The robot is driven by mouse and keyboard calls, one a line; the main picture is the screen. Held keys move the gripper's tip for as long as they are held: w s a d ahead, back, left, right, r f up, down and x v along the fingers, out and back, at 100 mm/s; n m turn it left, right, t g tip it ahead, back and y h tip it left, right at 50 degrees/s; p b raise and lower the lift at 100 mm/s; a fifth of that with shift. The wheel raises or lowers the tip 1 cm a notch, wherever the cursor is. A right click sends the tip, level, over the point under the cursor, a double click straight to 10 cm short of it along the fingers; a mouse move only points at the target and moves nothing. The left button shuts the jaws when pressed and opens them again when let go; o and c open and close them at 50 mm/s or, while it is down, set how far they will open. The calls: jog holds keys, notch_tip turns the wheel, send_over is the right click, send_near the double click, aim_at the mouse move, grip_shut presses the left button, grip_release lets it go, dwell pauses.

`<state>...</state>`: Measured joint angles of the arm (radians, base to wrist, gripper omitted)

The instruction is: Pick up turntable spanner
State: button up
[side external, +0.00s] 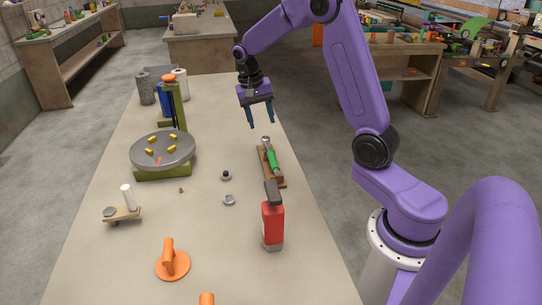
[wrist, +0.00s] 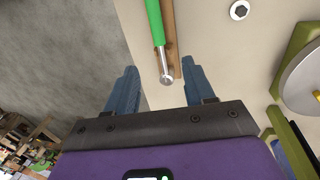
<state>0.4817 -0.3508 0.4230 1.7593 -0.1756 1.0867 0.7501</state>
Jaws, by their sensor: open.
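The spanner (side external: 272,160) has a green handle and a silver metal head. It lies on a narrow wooden rest (side external: 284,182) on the table, its metal end toward the back. In the wrist view the spanner's green handle (wrist: 154,22) runs to the top edge, and its metal end (wrist: 167,79) shows between my fingers. My gripper (side external: 260,125) is open and empty, above and behind the spanner's metal end. The two blue fingers (wrist: 155,92) are apart and do not touch the spanner. The turntable (side external: 163,150) is a grey disc with yellow blocks on a green base.
A red extinguisher-like bottle (side external: 272,222) stands just in front of the wooden rest. Two small metal parts (side external: 226,175) (side external: 229,200) lie to its left. An orange handled disc (side external: 172,264) is near the front. Grey and white rolls (side external: 146,88) stand at the back left.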

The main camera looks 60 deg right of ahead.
aim_at(270, 153)
jog(key=f, duration=0.3)
jog(key=s+d+f, duration=0.1)
jog(key=f, duration=0.5)
jog(key=shift+s+d+f, duration=0.15)
jog(key=shift+s+f, duration=0.05)
jog(key=shift+f, duration=0.2)
jog(key=shift+s+d+f, duration=0.15)
jog(key=shift+d+f, duration=0.05)
jog(key=shift+f, duration=0.65)
jog(key=shift+s+d+f, duration=0.1)
jog(key=shift+d+f, duration=0.05)
jog(key=shift+f, duration=0.7)
jog(key=shift+s+d+f, duration=0.15)
jog(key=shift+d+f, duration=0.05)
jog(key=shift+f, duration=0.65)
grip_shut()
